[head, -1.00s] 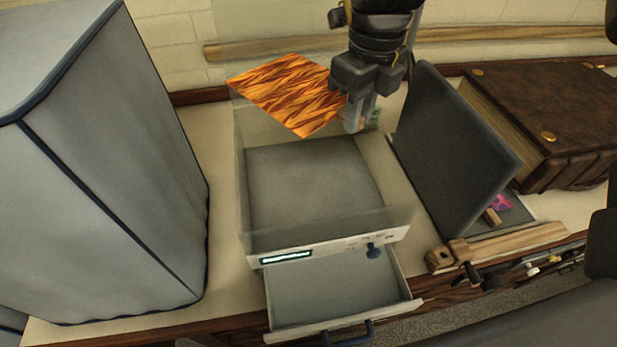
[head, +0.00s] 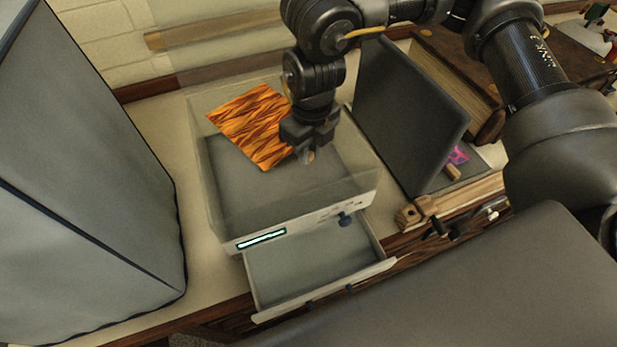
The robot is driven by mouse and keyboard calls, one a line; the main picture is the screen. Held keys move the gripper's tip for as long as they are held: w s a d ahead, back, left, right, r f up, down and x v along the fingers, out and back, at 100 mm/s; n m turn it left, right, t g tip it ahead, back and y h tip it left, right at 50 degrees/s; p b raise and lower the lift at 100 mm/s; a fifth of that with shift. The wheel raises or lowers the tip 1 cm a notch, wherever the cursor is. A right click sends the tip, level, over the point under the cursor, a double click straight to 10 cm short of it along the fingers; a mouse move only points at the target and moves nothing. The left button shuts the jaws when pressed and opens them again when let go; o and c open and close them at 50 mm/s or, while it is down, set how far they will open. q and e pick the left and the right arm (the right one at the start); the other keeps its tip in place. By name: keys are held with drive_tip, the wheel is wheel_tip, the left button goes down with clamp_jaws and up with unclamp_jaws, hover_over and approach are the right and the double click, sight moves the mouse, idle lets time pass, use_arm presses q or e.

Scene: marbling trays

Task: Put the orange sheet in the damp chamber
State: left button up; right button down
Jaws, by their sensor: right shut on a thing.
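The orange sheet (head: 250,125), with dark flame-like streaks, is held at its right edge by my right gripper (head: 307,153), which is shut on it. The sheet is tilted and appears over the back left of the clear-walled box (head: 228,232), which I take for the damp chamber. The box has an open top, a grey floor, a lit display and a knob on its front. I cannot tell whether the sheet touches the floor. My left gripper is not in view.
A drawer (head: 300,272) stands pulled out below the box front. A tall grey covered block (head: 80,170) is at left. A dark upright panel (head: 405,110) on a wooden-edged press stands close right of the box, with a thick brown book (head: 455,75) behind.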

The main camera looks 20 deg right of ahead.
sight(309, 183)
wheel_tip(309, 183, down, 12)
drive_tip(key=shift+r+p, duration=0.2)
drive_tip(key=shift+p, duration=0.2)
drive_tip(key=shift+f, duration=0.2)
drive_tip(key=c, duration=1.3)
unclamp_jaws()
drive_tip(key=shift+r, duration=0.2)
